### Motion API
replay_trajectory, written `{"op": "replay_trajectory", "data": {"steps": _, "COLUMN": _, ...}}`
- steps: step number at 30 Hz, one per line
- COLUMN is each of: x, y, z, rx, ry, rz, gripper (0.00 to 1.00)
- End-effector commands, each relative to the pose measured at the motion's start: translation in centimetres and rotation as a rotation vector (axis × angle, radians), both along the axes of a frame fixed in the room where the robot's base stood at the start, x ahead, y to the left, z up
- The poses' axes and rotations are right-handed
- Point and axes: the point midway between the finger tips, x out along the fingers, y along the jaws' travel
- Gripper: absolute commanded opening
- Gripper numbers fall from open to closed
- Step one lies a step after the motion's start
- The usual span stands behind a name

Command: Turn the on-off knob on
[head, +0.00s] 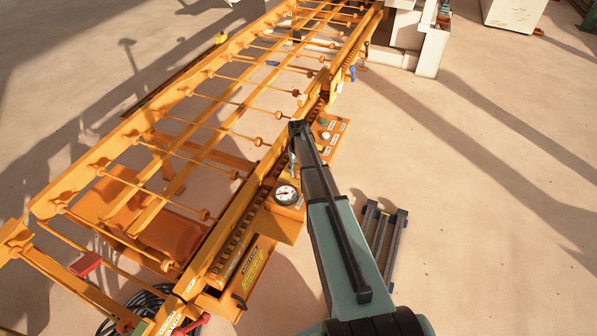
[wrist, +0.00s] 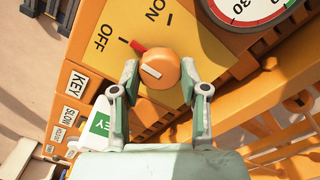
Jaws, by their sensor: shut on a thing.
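The on-off knob (wrist: 158,68) is an orange round knob with a white mark, on a yellow panel plate with OFF and ON labels, in the wrist view. A red pointer (wrist: 138,46) at its upper left points toward the OFF tick. My gripper (wrist: 161,74) has one finger at the knob's left side and one at its right, shut on it. In the head view my gripper (head: 297,130) is over the orange machine's control side, and my arm hides the knob.
A round dial gauge (head: 286,194) sits beside the knob; it also shows in the wrist view (wrist: 245,8). A panel with several buttons (head: 329,131) lies just right of my gripper. The orange roller conveyor (head: 215,75) runs along the left.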

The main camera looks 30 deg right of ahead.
Motion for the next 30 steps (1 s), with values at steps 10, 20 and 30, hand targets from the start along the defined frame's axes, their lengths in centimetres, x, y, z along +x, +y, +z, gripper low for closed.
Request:
{"op": "replay_trajectory", "data": {"steps": 10, "x": -0.07, "y": 0.02, "z": -0.38, "rx": 0.000, "ry": 0.001, "rz": -0.279, "gripper": 0.09}}
{"op": "replay_trajectory", "data": {"steps": 20, "x": -0.10, "y": 0.04, "z": -0.36, "rx": 0.001, "ry": 0.002, "rz": -0.593, "gripper": 0.09}}
{"op": "replay_trajectory", "data": {"steps": 30, "x": -0.11, "y": 0.04, "z": -0.25, "rx": 0.001, "ry": 0.003, "rz": -0.894, "gripper": 0.09}}
